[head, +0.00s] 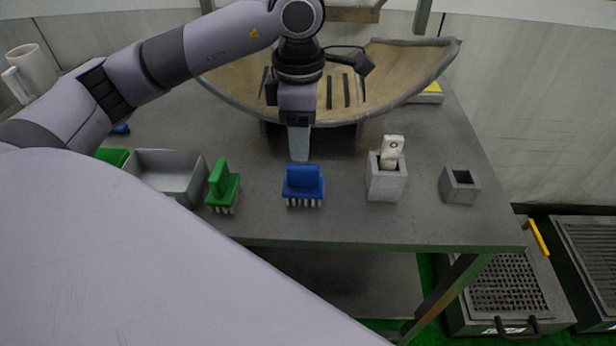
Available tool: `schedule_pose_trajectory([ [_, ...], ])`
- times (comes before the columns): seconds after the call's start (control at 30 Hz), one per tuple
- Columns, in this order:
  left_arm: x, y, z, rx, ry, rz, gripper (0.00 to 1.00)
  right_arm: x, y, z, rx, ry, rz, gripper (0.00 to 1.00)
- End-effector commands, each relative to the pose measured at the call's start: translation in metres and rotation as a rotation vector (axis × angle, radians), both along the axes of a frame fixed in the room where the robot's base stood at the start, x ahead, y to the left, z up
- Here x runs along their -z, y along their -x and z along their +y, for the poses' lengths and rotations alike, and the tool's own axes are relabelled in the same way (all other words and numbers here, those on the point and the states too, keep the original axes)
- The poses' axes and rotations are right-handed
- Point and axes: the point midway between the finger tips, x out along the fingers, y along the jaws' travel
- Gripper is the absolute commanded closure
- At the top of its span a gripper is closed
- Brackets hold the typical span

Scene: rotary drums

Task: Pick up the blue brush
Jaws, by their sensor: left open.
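The blue brush (303,184) stands on the grey table near its front edge, bristles down and its block handle up. My left gripper (299,143) points down just behind and above the brush, its arm coming in from the left. Its jaws are open, though from this angle the fingers overlap and the gap between them is hard to see. Nothing shows between them. The brush looks free of the fingers, but the exact distance is unclear. My right gripper is out of view.
A green brush (222,188) stands left of the blue one, beside a grey tray (165,172). To the right are a grey holder (386,184) with a white object (391,152) and a small empty grey box (459,186). A wide curved basin (385,85) stands behind.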

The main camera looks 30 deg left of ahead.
Motion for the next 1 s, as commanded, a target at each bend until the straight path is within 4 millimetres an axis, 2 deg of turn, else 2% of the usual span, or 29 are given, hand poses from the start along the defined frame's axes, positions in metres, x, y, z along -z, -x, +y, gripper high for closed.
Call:
schedule_pose_trajectory([
  [0.27,0.027,0.001,-0.001,-0.001,-0.007,0.003,0.51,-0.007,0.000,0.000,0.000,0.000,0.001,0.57],
  [0.5,0.062,0.001,-0.005,-0.002,-0.005,0.001,0.51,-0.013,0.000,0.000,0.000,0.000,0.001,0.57],
  [0.8,0.069,0.001,-0.005,-0.001,-0.003,-0.002,0.51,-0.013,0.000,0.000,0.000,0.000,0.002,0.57],
  [0.83,0.069,0.001,-0.005,-0.001,-0.003,-0.002,0.54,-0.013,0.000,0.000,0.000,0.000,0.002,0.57],
  [0.97,0.069,0.001,-0.005,-0.001,-0.003,-0.002,0.97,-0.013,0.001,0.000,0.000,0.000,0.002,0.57],
  [1.0,0.069,0.001,-0.005,-0.001,-0.003,-0.002,1.00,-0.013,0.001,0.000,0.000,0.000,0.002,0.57],
])
